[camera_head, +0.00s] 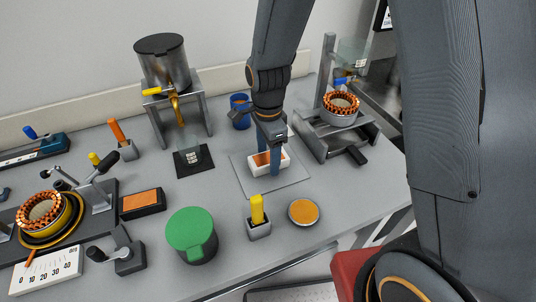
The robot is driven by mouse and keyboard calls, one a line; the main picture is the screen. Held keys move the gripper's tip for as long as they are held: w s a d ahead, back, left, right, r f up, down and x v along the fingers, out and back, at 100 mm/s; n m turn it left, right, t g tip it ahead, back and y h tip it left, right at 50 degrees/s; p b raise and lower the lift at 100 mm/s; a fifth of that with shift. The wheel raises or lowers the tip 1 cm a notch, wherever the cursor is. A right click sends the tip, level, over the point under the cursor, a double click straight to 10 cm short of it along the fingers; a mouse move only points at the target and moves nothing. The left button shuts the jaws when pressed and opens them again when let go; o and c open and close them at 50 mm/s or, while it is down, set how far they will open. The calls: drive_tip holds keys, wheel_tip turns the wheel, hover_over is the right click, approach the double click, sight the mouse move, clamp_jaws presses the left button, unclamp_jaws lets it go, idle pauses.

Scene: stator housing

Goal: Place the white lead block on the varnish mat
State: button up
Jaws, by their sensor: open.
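A white block (256,169) with an orange top, which looks like the lead block, rests on a flat light grey mat (290,181) right of the middle of the table. My gripper (269,163) points down at the block, with its blue fingers at the block and partly hiding it. The jaws are open; whether the fingers touch the block I cannot tell. Which mat is the varnish mat is not marked; a small black mat (183,170) lies to the left, under a clear glass vessel (191,151).
A metal pot (163,62) on a stand is behind the black mat. A blue cup (239,112) stands behind the grey mat, and a stator (340,105) on a fixture to its right. A green-lidded pot (191,233), a yellow-handled holder (258,222) and an orange disc (303,212) stand in front.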

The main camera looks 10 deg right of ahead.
sight(268, 157)
wheel_tip(268, 157, up, 12)
drive_tip(key=b, duration=0.3)
drive_tip(key=s+d+f+n, duration=0.2)
drive_tip(key=s+d+n, duration=0.2)
drive_tip(key=d+n, duration=0.2)
drive_tip(key=s+d+f+n+t, duration=0.1)
drive_tip(key=s+d+f+n, duration=0.1)
drive_tip(key=s+d+n, duration=0.2)
drive_tip(key=d+n, duration=0.3)
drive_tip(key=n, duration=0.1)
drive_tip(key=shift+s+f+n, duration=0.15)
drive_tip(key=shift+s+n, duration=0.1)
drive_tip(key=shift+n, duration=0.15)
